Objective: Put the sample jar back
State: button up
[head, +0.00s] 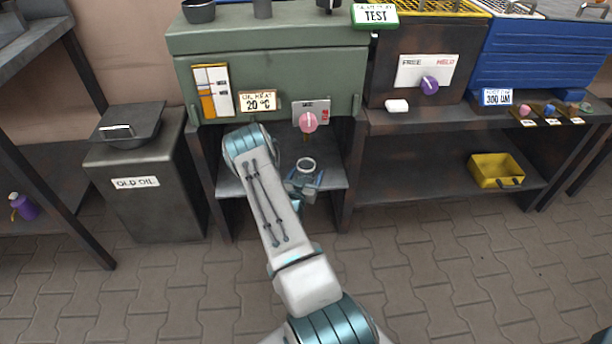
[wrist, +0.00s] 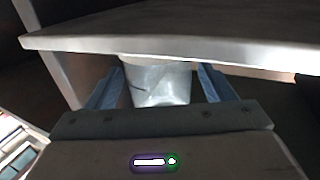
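A small pale jar with a round rim (head: 306,164) is at the shelf under the green oil tank, below its pink knob. In the wrist view the jar (wrist: 162,82) lies between my two blue fingers. My gripper (head: 303,182) is around the jar near the shelf's front edge. The fingers (wrist: 160,88) look open, with narrow dark gaps on both sides of the jar. The jar's lower part is partly hidden by my gripper in the head view, so I cannot tell if it rests on the shelf.
The green tank (head: 270,60) overhangs the shelf (head: 238,187), and posts stand on both sides. A pale edge (wrist: 180,48) crosses the wrist view close to the jar. An old-oil bin (head: 145,185) stands left. A yellow crate (head: 496,170) sits on the right lower shelf.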

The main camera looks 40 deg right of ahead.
jog(key=shift+r, duration=0.25)
jog(key=p+v, duration=0.3)
jog(key=v, duration=0.8)
jog(key=w+a+r+g+y, duration=0.2)
jog(key=w+a+r+y, duration=0.4)
jog(key=w+a+r, duration=0.15)
jog(key=s+a+r+n+g+y, duration=0.15)
jog(key=a+r+n+y, duration=0.35)
jog(key=a+r, duration=0.6)
jog(key=s+a+r+n+g+y, duration=0.1)
jog(key=s+r, duration=0.3)
jog(key=s, duration=0.4)
jog(key=s+a+r+n+g+y, duration=0.1)
jog(key=s+a+r+n+g, duration=0.2)
jog(key=s, duration=0.6)
jog(key=s+a+r+n+g+y, duration=0.1)
jog(key=s+a+r+n+g, duration=0.1)
jog(key=s+r, duration=0.4)
jog(key=s+a, duration=0.1)
jog(key=s, duration=0.2)
jog(key=shift+s+r+y, duration=0.2)
jog(key=shift+r+y, duration=0.1)
